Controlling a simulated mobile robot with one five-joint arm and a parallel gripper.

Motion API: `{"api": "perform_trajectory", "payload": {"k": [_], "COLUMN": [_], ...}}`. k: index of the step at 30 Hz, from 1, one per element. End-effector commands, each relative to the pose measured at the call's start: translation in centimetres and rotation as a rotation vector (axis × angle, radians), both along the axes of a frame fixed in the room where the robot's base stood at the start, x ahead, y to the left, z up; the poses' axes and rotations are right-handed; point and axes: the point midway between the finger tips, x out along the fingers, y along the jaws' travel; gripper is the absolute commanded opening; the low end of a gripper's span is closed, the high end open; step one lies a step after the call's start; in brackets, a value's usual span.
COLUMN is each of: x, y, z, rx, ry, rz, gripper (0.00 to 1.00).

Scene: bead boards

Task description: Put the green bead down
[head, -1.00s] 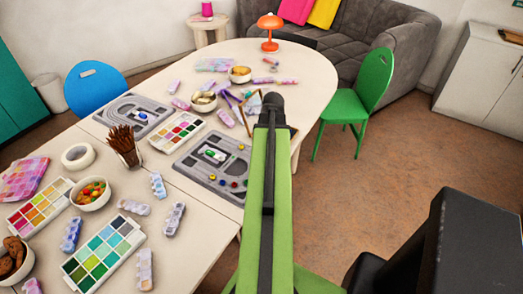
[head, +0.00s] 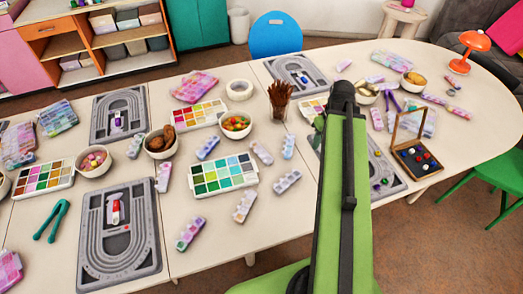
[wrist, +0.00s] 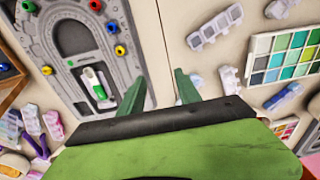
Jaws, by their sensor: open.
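My gripper (wrist: 161,88) is open in the wrist view, its two dark green fingers apart with nothing between them. Below it is a grey bead board (wrist: 140,40) with several loose beads on its left part. A white piece (wrist: 88,76) with a green end (wrist: 99,92) lies in the board's recess, left of the fingers; I cannot tell whether that end is a bead. A small greenish bead (wrist: 70,63) seems to lie nearby, beside a yellow one (wrist: 47,70). In the head view my arm hides much of this board (head: 392,187).
A paint palette (head: 222,191), brush cup (head: 277,117) and bowl of beads (head: 236,134) stand left of my arm. An open wooden box (head: 417,170) stands right of the board. Another grey board (head: 78,255) lies front left.

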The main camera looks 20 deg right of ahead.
Motion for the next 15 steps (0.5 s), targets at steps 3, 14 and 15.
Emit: {"api": "perform_trajectory", "payload": {"k": [3, 14, 15], "x": [3.7, 5.0, 5.0], "y": [11.1, 27.6, 27.7], "z": [0.0, -0.1, -0.1], "rx": [-0.006, -0.039, -0.039], "ry": [0.031, 0.067, 0.067], "rz": [0.024, 0.016, 0.014], "gripper": [0.4, 0.4, 0.4]}}
